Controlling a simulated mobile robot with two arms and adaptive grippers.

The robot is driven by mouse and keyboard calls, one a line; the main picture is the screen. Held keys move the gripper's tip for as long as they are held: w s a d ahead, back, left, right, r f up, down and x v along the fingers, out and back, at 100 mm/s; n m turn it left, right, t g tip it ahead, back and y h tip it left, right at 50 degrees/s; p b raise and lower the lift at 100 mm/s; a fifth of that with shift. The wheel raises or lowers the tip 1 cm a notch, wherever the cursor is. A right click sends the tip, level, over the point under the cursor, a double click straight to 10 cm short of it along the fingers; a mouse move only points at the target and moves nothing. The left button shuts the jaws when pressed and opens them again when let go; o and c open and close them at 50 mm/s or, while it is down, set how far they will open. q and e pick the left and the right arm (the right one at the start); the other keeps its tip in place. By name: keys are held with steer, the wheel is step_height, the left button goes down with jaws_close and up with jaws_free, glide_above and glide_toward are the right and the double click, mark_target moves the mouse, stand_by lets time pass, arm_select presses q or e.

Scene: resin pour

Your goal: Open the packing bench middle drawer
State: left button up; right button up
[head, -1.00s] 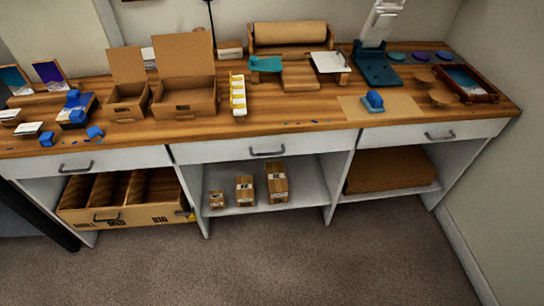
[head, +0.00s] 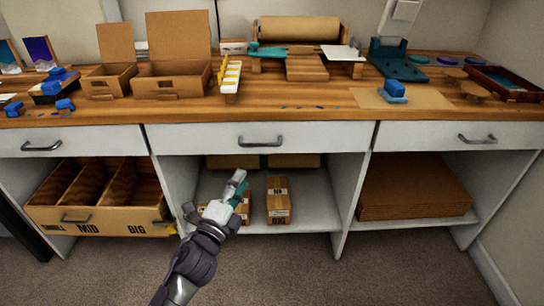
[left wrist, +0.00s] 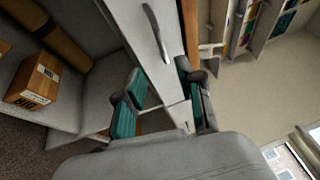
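The packing bench middle drawer (head: 300,138) has a white front with a dark curved handle (head: 260,143). Its front looks level with the drawers on either side, so it appears shut. In the left wrist view the handle (left wrist: 156,32) stands beyond the fingertips, touching neither. My left gripper (head: 240,182) is below and slightly left of the handle in the head view, in front of the open shelf. In the left wrist view my left gripper (left wrist: 160,72) has its teal-padded fingers apart with nothing held. My right gripper is in neither current view.
Left drawer (head: 85,142) and right drawer (head: 455,136) flank it. Below are a divided cardboard bin (head: 100,220), parcels including a small carton (head: 278,200), and stacked cardboard sheets (head: 415,188). Boxes and tools crowd the wooden benchtop (head: 320,115). The carpet in front is clear.

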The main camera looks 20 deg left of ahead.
mark_target(261, 145)
arm_select(q)
steer(key=x, duration=0.7)
steer(key=shift+w+r, duration=0.15)
steer(key=shift+w, duration=0.05)
steer(key=b+x, duration=0.1)
steer(key=x, duration=0.5)
steer(key=shift+w, duration=0.15)
arm_select(e)
steer(key=w+a+r+t+y, duration=0.1)
steer(key=w+r+t, duration=0.2)
steer(key=r, duration=0.1)
steer(key=shift+w+a+r+t, duration=0.15)
steer(key=shift+w+a+t, duration=0.15)
steer(key=shift+w+a, duration=0.1)
arm_select(q)
jaws_close()
